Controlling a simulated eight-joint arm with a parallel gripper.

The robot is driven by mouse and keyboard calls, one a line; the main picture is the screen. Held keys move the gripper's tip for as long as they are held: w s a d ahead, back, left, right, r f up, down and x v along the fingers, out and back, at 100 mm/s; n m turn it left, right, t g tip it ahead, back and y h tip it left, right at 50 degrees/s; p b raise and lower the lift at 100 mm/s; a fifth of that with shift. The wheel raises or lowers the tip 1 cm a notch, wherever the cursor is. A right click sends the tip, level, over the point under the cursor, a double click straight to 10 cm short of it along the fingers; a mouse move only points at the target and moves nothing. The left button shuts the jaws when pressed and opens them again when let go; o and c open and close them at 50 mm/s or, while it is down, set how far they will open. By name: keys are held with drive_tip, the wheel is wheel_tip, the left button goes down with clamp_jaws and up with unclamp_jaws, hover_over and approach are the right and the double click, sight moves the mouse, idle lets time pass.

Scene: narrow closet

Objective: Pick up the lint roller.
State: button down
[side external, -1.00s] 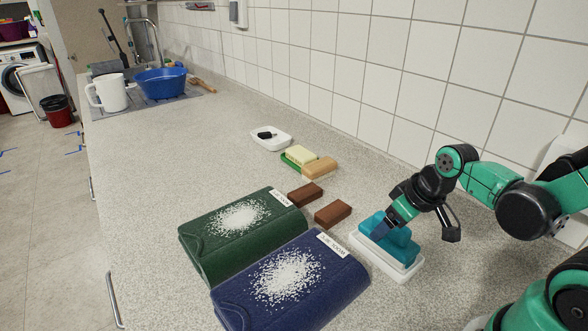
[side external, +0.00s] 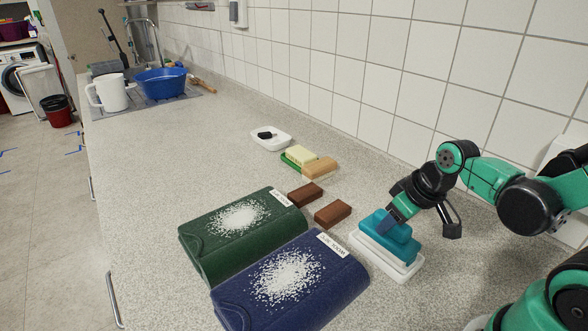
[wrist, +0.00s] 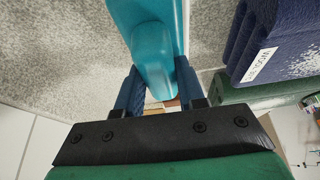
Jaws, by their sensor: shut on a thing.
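In the wrist view, the teal handle (wrist: 152,45) runs between the two blue fingers of my gripper (wrist: 157,90). The far fingertip is partly hidden in the side view, and whether the roller still touches the tray is hard to tell.
A dark blue folded cloth (side external: 330,290) and a green one (side external: 215,255), both with white specks, lie left of the tray. Brown blocks (side external: 333,213), a sponge (side external: 319,168) and a white soap dish (side external: 270,138) sit farther back. A tiled wall stands behind.

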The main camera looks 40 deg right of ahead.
wheel_tip(320, 180, up, 20)
drive_tip(key=shift+f, duration=0.25)
idle(0.3)
